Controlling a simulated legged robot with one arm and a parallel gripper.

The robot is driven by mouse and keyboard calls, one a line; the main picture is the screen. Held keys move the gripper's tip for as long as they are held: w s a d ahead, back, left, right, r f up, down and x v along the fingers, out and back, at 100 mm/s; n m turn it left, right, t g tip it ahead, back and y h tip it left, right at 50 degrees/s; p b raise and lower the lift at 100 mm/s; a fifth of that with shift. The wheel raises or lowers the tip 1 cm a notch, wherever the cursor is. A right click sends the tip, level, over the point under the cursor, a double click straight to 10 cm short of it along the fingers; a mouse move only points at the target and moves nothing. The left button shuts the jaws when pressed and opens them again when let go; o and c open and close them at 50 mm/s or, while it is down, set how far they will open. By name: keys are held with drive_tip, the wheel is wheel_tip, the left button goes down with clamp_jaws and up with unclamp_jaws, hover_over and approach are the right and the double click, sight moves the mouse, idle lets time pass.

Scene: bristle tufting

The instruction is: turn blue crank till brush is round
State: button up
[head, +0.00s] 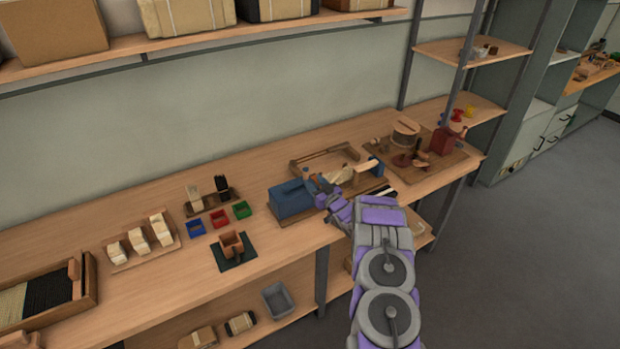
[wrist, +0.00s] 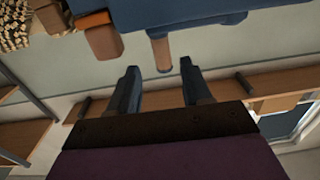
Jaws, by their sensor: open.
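A blue machine box (head: 291,199) stands on a wooden board on the bench. My gripper (head: 318,184) is at its right end, overlapping it in the head view. In the wrist view my gripper (wrist: 158,70) is open, its two dark fingers apart. A brownish peg (wrist: 160,52), perhaps the crank's handle, hangs from a blue part (wrist: 190,22) just beyond the fingertips, in line with the gap. Cream bristles (head: 341,174) and a pale wooden handle (head: 369,164) lie right of my gripper; whether the bristles are round cannot be told. My arm hides part of the board.
Right of the machine is a board with a round wooden drum (head: 406,133) and a red block (head: 444,140). Small blue, red and green bins (head: 219,219) stand to the left.

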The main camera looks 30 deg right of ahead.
drive_tip(key=s+p, duration=0.1)
drive_tip(key=s, duration=0.9)
drive_tip(key=shift+d, duration=0.4)
